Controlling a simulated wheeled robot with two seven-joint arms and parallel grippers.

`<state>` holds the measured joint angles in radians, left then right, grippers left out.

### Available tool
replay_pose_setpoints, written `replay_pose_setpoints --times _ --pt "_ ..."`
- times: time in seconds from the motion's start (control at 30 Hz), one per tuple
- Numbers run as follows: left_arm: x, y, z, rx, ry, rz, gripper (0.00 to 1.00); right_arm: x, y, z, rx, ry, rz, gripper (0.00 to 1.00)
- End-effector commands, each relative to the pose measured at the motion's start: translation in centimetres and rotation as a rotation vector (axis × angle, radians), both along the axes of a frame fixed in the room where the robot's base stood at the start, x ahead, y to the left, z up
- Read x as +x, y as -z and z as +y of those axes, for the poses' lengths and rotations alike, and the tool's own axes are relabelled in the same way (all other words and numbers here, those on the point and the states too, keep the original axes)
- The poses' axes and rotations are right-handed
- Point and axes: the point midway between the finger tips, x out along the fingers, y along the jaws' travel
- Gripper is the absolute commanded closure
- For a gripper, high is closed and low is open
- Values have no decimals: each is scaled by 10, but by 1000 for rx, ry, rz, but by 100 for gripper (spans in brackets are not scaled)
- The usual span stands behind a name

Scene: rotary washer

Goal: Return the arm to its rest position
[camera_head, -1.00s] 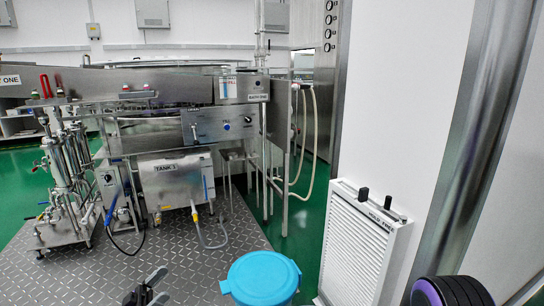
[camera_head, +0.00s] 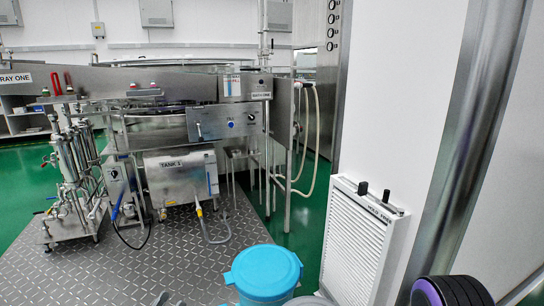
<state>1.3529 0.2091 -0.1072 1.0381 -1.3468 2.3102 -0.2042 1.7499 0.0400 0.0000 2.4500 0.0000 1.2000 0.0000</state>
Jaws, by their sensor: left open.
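Only the tips of my left gripper (camera_head: 168,299) show, at the bottom edge of the head view, left of the blue-lidded bin (camera_head: 263,272). Its fingers are apart with nothing seen between them. The rest of that gripper and its arm is cut off below the picture. My right gripper is not in view.
The steel washer (camera_head: 225,122) with its tank (camera_head: 182,175) stands ahead, and a pipe-and-filter stand (camera_head: 72,185) is at the left. A white vented panel (camera_head: 362,240) leans by the wall at the right.

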Motion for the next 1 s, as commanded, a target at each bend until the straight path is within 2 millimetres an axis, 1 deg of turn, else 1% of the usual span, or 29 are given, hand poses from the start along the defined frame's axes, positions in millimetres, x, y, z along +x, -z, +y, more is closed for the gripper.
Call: replay_pose_setpoints --times 0.03,0.07,0.13,0.17,0.2,0.27,0.3,0.33,0.37,0.4,0.47,0.5,0.57,0.6,0.73,0.77,0.8,1.0 --pt "-7 15 -2 3 -64 85 11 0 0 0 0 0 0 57" --pt "-12 25 -2 7 -109 145 11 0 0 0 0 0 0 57" --pt "-34 55 -4 27 -221 324 11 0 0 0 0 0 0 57" --pt "-48 68 -5 38 -271 416 11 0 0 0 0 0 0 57" --pt "-70 86 -6 56 -334 544 11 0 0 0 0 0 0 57" --pt "-112 110 -7 86 -418 745 11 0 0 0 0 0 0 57" --pt "-144 122 -8 112 -467 876 11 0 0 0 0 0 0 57" --pt "-166 128 -8 127 -497 964 11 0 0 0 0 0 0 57" --pt "-188 133 -8 142 -525 1044 11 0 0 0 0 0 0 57" --pt "-217 137 -8 162 -556 1141 11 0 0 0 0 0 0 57" --pt "-255 138 -8 189 -595 1268 11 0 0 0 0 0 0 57" --pt "-278 137 -7 206 -618 1342 11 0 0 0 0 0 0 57" --pt "-312 134 -7 230 -650 1445 11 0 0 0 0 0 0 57" --pt "-333 131 -6 245 -667 1508 11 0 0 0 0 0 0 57" --pt "-395 115 -3 291 -723 1691 11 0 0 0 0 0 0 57" --pt "-403 120 -3 298 -729 1716 11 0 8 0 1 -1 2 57" --pt "-400 144 -3 298 -722 1712 11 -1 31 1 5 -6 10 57" --pt "-403 189 -5 316 -696 1735 11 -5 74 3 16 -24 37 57"
